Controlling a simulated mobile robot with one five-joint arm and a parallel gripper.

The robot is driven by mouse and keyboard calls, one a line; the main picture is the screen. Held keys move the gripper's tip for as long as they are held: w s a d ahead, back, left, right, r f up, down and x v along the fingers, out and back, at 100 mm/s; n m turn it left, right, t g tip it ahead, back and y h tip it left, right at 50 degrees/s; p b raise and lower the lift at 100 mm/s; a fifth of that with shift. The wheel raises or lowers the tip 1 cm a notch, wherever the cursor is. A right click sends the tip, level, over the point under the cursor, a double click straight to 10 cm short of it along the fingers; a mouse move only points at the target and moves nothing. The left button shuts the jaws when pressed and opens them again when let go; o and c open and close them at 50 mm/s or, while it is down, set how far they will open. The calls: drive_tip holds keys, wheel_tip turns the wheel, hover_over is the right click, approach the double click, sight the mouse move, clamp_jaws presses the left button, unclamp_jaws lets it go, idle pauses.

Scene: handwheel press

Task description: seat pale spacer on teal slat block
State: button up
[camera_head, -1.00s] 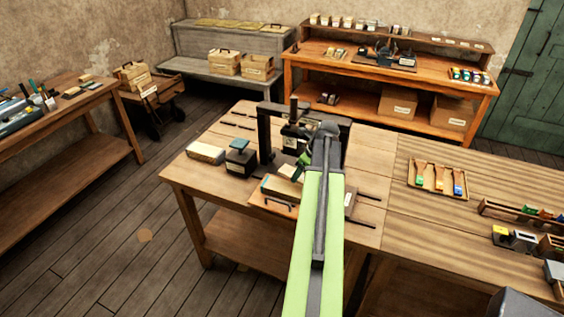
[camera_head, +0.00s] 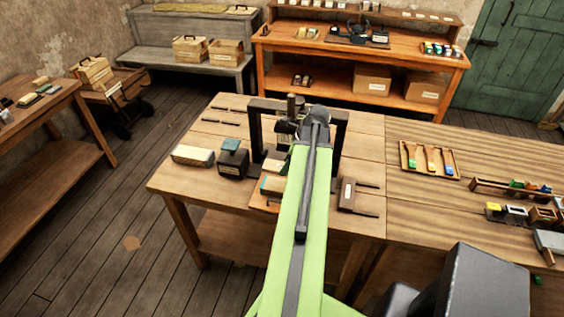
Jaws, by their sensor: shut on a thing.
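My green arm reaches over the worktable to the press frame (camera_head: 255,135). My gripper is hidden behind the arm's dark end, so neither its jaws nor anything in them shows. A teal-topped block (camera_head: 272,185) lies in a low wooden tray (camera_head: 262,204) in front of the press, partly covered by my arm; it may be the teal slat block.
A brown fixture with dark rods (camera_head: 352,196) lies right of my arm. The left front of the worktable is clear.

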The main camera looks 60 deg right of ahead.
drive_tip(key=b, duration=0.6)
hover_over(282, 185)
drive_tip(key=s, duration=0.1)
drive_tip(key=f, duration=0.6)
drive_tip(key=shift+s+d+f, duration=0.15)
drive_tip(key=shift+d+f, duration=0.05)
drive_tip(key=shift+f, duration=0.2)
drive_tip(key=shift+s+r, duration=0.1)
drive_tip(key=shift+f+b, duration=1.15)
drive_tip(key=shift+b, duration=0.05)
drive_tip(key=o, duration=1.5)
drive_tip(key=shift+r, duration=0.1)
